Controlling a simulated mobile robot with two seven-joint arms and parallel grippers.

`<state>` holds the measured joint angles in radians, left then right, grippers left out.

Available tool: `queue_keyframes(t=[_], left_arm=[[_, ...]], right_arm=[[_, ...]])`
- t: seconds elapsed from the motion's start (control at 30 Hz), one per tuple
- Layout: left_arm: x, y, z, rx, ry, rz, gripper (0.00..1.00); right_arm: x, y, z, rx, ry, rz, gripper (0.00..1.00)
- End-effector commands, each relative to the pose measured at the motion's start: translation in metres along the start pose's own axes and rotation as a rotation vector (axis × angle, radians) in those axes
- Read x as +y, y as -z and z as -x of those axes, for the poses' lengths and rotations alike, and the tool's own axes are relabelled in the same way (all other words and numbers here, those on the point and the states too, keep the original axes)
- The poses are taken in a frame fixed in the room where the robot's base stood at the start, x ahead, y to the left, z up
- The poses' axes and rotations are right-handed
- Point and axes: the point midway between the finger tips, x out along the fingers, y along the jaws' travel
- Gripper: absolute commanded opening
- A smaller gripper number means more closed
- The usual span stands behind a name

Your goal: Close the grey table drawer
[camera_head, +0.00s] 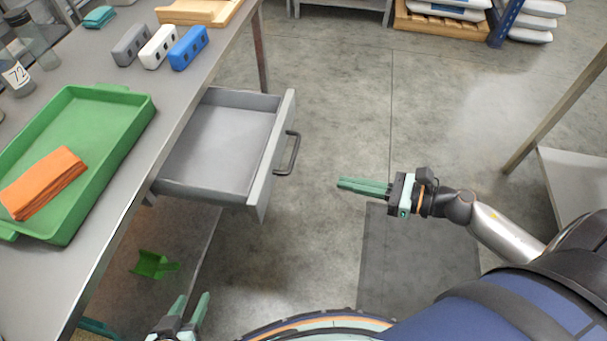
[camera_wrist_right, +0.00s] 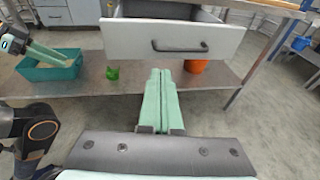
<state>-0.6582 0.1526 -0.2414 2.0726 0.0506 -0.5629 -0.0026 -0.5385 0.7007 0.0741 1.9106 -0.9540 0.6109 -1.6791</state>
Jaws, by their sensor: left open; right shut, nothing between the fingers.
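The grey table drawer (camera_head: 222,147) is pulled well out from under the grey table and looks empty. Its front panel carries a dark bar handle (camera_head: 288,153). In the right wrist view the drawer front (camera_wrist_right: 130,40) and its handle (camera_wrist_right: 180,46) show above my fingers. My right gripper (camera_head: 342,184) is shut and empty, to the right of the drawer front and apart from the handle; it also shows in the right wrist view (camera_wrist_right: 160,75). My left gripper (camera_head: 192,302) is open and empty at the bottom of the head view, below the drawer.
The table (camera_head: 110,213) bears a green tray (camera_head: 140,112) with an orange cloth (camera_head: 42,183), and grey, white and blue blocks (camera_head: 187,48). Another table stands at the right. Floor right of the drawer is clear.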

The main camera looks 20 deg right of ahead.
Motion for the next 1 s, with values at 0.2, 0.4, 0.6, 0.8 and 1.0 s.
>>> queue_keyframes(t=[0.2, 0.4, 0.6, 0.8, 1.0], left_arm=[[-0.001, 0.000, 0.000, 0.001, 0.003, 0.002, 0.50], [-0.001, 0.001, 0.001, 0.000, 0.005, 0.007, 0.50], [0.000, 0.001, 0.002, -0.001, 0.005, 0.011, 0.50], [0.000, 0.000, 0.002, -0.004, 0.005, 0.011, 0.50], [0.000, -0.001, 0.001, -0.004, 0.005, 0.011, 0.50]], right_arm=[[-0.001, -0.002, -0.040, -0.004, 0.000, 0.001, 0.00], [-0.001, -0.002, -0.072, -0.003, 0.001, -0.002, 0.00], [-0.001, -0.001, -0.095, -0.002, 0.002, -0.004, 0.00], [-0.001, 0.000, -0.104, 0.000, 0.002, -0.003, 0.00], [0.000, 0.000, -0.104, 0.000, 0.002, -0.003, 0.00]])
